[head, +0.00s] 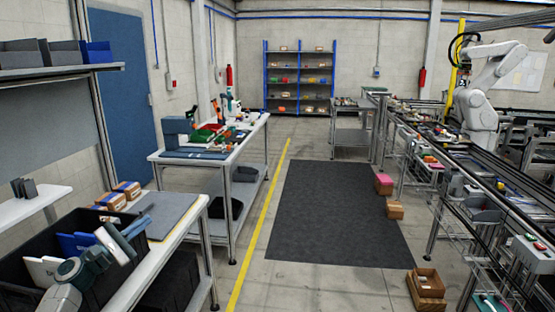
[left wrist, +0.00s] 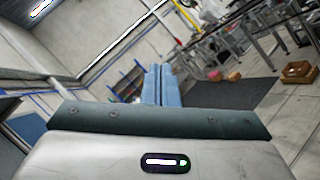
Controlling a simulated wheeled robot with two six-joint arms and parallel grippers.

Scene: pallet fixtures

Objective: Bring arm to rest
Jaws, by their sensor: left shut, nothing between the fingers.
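My left arm (head: 92,262) comes in from the lower left in the head view, over the left workbench. My right gripper does not show in either view.
A black bin (head: 30,277) holding blue and white items stands on the left workbench, beside a grey mat (head: 172,212) and cardboard boxes (head: 110,201). A second workbench (head: 210,155) stands beyond.

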